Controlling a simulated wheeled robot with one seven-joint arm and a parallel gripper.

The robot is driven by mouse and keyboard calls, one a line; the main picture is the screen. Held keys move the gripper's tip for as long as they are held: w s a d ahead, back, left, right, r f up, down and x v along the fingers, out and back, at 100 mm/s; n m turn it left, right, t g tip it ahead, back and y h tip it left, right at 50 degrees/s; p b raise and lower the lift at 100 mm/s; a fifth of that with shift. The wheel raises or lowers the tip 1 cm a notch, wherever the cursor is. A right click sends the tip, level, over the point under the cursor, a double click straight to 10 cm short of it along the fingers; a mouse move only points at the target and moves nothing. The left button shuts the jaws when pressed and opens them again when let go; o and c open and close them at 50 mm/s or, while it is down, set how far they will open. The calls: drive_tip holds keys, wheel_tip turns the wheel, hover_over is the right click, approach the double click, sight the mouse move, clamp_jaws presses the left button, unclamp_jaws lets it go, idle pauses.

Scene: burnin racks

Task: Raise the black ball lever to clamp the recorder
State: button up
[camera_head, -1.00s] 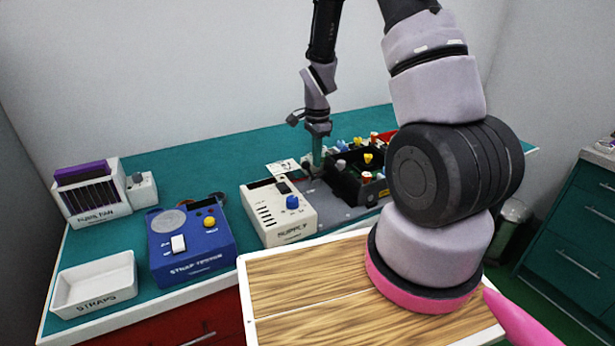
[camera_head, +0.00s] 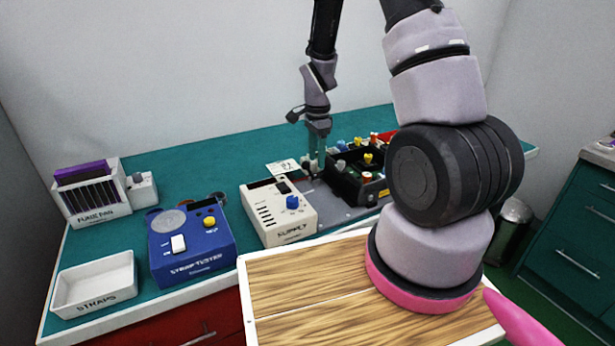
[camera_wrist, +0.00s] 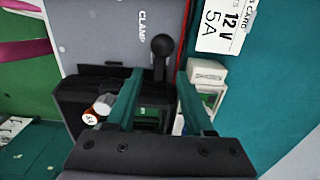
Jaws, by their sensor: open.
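The black ball lever (camera_wrist: 162,46) shows in the wrist view beside the CLAMP label on a grey plate (camera_wrist: 105,30). Its ball is at the top of a short dark stem. My gripper (camera_wrist: 160,75) is open, with its two green fingers apart and the lever between and just beyond their tips in the picture. I cannot tell whether a finger touches it. In the head view my gripper (camera_head: 313,160) points down at the left end of the black recorder tray (camera_head: 350,190). The lever is not clear in that view.
A cream SUPPLY box (camera_head: 270,232) stands left of the grey plate. A white 12 V 5 A card (camera_wrist: 222,27) lies beside the plate. The blue strap tester (camera_head: 190,250), STRAPS bin (camera_head: 95,285) and fuse rack (camera_head: 92,205) stand further left.

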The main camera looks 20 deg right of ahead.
wheel_tip(320, 180, up, 8)
idle(0.8)
drive_tip(key=shift+r, duration=0.1)
wheel_tip(320, 180, up, 17)
drive_tip(key=n+t+y, duration=0.1)
drive_tip(key=n+t, duration=0.2)
drive_tip(key=n, duration=0.2)
hover_over(316, 177)
drive_tip(key=s, duration=0.7)
drive_tip(key=s+r+n+t+y, duration=0.1)
drive_tip(key=s+r+n+t, duration=0.3)
drive_tip(key=s+r, duration=0.6)
drive_tip(key=s+a+n, duration=0.1)
drive_tip(key=s+n, duration=0.1)
drive_tip(key=s, duration=0.1)
drive_tip(key=shift+s+r+n, duration=0.15)
drive_tip(key=shift+s+n, duration=0.25)
